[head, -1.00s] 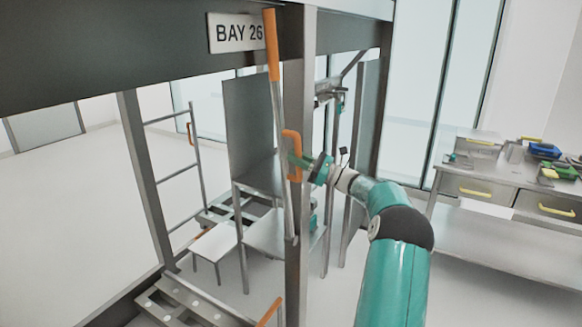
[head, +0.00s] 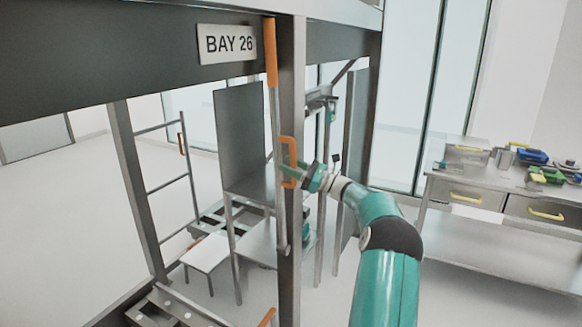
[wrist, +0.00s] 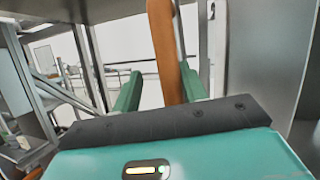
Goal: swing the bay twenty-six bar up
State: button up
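The BAY 26 sign (head: 229,44) is on the dark top beam in the head view. Right of it, a thin grey bar with a long orange grip (head: 271,52) at its top stands upright along the front post. An orange loop handle (head: 289,150) shows at mid-height by that post; I cannot tell whether it is fixed to the bar or the post. My gripper (head: 291,171) is at this loop's lower part. In the wrist view its green fingers (wrist: 159,72) are apart, with an orange piece (wrist: 166,50) between them, closer to the right finger. Contact is unclear.
The grey front post (head: 291,245) stands right beside my gripper. A workbench (head: 480,183) with drawers and small items is at the right. A white stool (head: 206,252) and a ladder-like frame (head: 165,185) are behind the bay.

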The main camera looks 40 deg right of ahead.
jog(key=v, duration=1.4)
jog(key=shift+w, duration=0.1)
dwell(0.3)
